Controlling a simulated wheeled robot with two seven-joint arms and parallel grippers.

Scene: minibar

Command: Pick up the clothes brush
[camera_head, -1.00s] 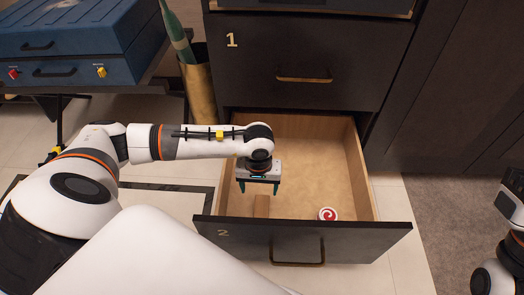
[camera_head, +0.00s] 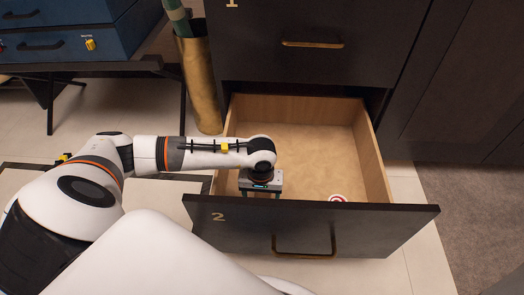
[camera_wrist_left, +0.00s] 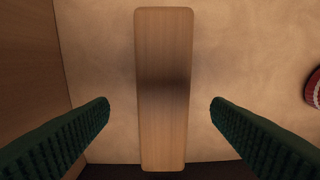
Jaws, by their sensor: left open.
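The clothes brush (camera_wrist_left: 161,50) shows in the left wrist view as a long, flat, light-wood bar lying on the drawer's bottom. It runs from top to bottom of that view. My left gripper (camera_head: 261,193) is open over the drawer's near left part. In the left wrist view, its green fingers (camera_wrist_left: 160,103) stand one on each side of the brush, with a gap to it on both sides. In the head view the brush is hidden by my gripper and the drawer's front. My right gripper is not in view.
The open drawer (camera_head: 385,222) marked 2 has a raised front panel and side walls close around my left gripper. A red and white round object (camera_head: 338,198) lies at its near right. Drawer 1 (camera_head: 310,70) above is shut. The drawer's back half is clear.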

